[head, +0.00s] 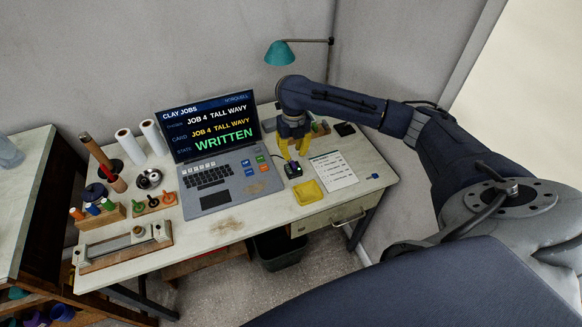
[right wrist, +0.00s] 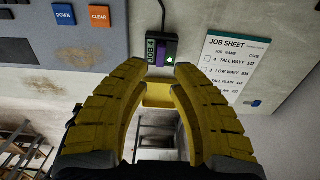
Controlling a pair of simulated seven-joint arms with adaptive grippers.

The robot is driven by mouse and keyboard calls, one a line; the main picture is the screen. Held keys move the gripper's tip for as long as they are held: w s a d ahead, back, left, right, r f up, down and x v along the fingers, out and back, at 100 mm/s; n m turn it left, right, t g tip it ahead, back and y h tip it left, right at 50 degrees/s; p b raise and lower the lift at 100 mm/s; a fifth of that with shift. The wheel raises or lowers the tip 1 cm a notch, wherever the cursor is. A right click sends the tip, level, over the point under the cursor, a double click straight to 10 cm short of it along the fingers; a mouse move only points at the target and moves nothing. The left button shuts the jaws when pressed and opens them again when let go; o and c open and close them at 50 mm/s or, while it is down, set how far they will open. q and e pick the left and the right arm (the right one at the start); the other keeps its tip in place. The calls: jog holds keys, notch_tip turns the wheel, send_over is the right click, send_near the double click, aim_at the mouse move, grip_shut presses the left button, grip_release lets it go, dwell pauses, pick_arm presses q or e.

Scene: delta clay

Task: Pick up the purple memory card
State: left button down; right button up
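A small dark card reader (head: 292,169) sits on the desk to the right of the laptop. In the right wrist view the reader (right wrist: 154,50) carries a "JOB 4" label, a green light and a small purple patch (right wrist: 169,60) at its near edge. The patch looks like the end of the purple memory card; the rest of it is hidden. My right gripper (head: 292,149) is above and just behind the reader in the head view. Its yellow fingers (right wrist: 160,74) are apart with nothing held between them. My left gripper is not in view.
A yellow tray (head: 308,192) lies at the desk's front edge, near the reader. A job sheet (head: 334,171) lies to the right. The laptop (head: 206,180) reads "JOB 4 TALL WAVY" and "WRITTEN". A teal lamp (head: 280,53) is behind. A cable runs from the reader's back.

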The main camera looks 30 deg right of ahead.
aim_at(294, 164)
jog(key=shift+d+f, duration=0.1)
jog(key=shift+f, duration=3.5)
grip_shut()
